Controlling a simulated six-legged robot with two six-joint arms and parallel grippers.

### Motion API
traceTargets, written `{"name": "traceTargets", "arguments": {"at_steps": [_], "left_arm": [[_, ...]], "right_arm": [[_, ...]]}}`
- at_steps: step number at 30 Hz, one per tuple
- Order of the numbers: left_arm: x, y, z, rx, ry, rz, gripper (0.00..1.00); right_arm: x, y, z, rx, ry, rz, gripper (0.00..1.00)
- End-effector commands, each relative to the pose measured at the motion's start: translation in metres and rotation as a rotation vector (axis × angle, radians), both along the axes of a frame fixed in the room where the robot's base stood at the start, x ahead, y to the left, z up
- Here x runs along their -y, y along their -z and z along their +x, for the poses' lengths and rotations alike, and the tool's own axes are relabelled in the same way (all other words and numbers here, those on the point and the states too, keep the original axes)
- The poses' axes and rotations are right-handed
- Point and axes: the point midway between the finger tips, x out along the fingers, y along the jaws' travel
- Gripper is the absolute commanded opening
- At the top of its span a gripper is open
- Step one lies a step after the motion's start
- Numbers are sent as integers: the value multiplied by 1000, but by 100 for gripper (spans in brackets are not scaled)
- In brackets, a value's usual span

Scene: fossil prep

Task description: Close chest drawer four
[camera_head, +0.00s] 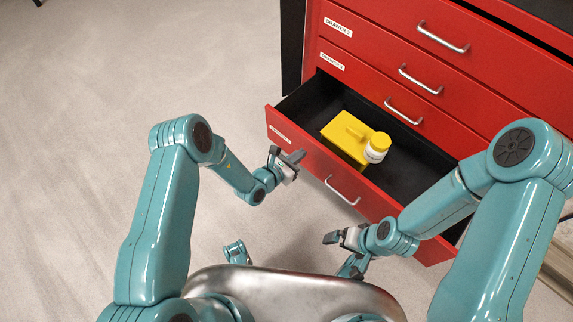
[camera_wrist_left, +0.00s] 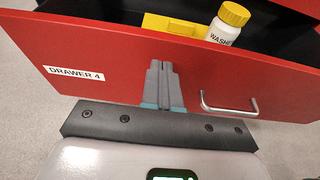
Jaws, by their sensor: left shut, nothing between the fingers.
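Drawer four (camera_head: 320,163) of the red chest is pulled well out, its black interior showing. Its front shows in the left wrist view (camera_wrist_left: 110,88) with a "DRAWER 4" label (camera_wrist_left: 75,73) and a silver handle (camera_wrist_left: 230,106). My left gripper (camera_head: 290,158) is shut and empty by the label side of the drawer front. In the left wrist view its fingertips (camera_wrist_left: 162,66) overlap the red panel, left of the handle; I cannot tell whether they touch it. My right gripper (camera_head: 338,238) is near the front's lower right part; its jaws are unclear.
Inside the drawer are a yellow box-like object (camera_head: 345,135) and a white bottle with a yellow cap (camera_head: 377,148), labelled "WASHE…". The drawers above, one with a handle (camera_head: 420,80), look closed. The pale floor (camera_head: 80,120) to the left is clear.

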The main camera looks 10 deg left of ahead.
Motion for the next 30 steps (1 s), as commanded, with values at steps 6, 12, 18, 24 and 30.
{"name": "traceTargets", "arguments": {"at_steps": [6, 12, 18, 24, 30], "left_arm": [[14, 0, 23, 3, -1, 1, 0], [16, -2, 29, 1, -3, 0, 0], [16, -2, 29, 1, -3, 0, 0], [14, -2, 29, 1, -3, 0, 0], [7, -2, 30, 2, -4, 0, 0]], "right_arm": [[2, 12, 2, 4, 9, -2, 100], [3, 12, 3, 5, 10, -2, 100], [3, 12, 3, 5, 10, -2, 100], [2, 12, 3, 5, 10, -2, 100], [2, 11, 3, 4, 9, -2, 100]]}}
